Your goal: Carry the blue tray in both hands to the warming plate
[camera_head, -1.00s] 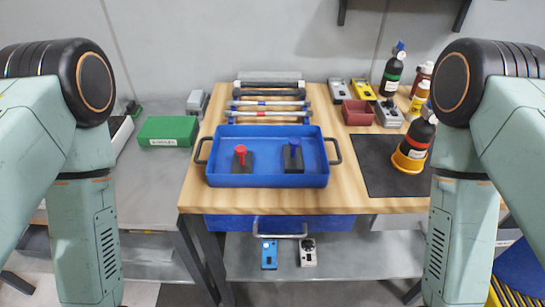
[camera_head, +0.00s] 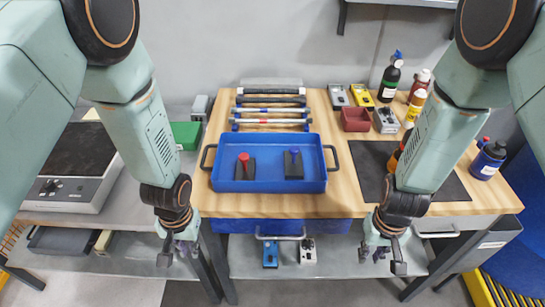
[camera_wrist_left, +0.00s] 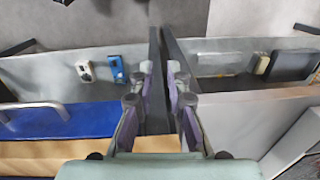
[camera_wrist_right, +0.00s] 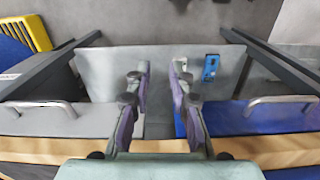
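The blue tray (camera_head: 268,185) lies on the wooden worktop, with a dark loop handle at its left (camera_head: 207,157) and right (camera_head: 332,157) ends. Inside it stand a red-knobbed piece (camera_head: 244,166) and a blue-knobbed piece (camera_head: 294,164) on dark bases. The warming plate (camera_head: 72,170), a grey box with a dark top and knobs, stands on the grey bench at the left. My left gripper (camera_head: 180,258) is open and empty, below and left of the tray. My right gripper (camera_head: 384,256) is open and empty, below and right of it. Neither touches the tray.
Several long-handled tools (camera_head: 270,112) lie behind the tray. A green box (camera_head: 187,134) is left of it. A dark mat (camera_head: 440,172), red bin (camera_head: 355,119) and bottles (camera_head: 390,78) are at the right. A lower shelf (camera_head: 330,262) holds small devices.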

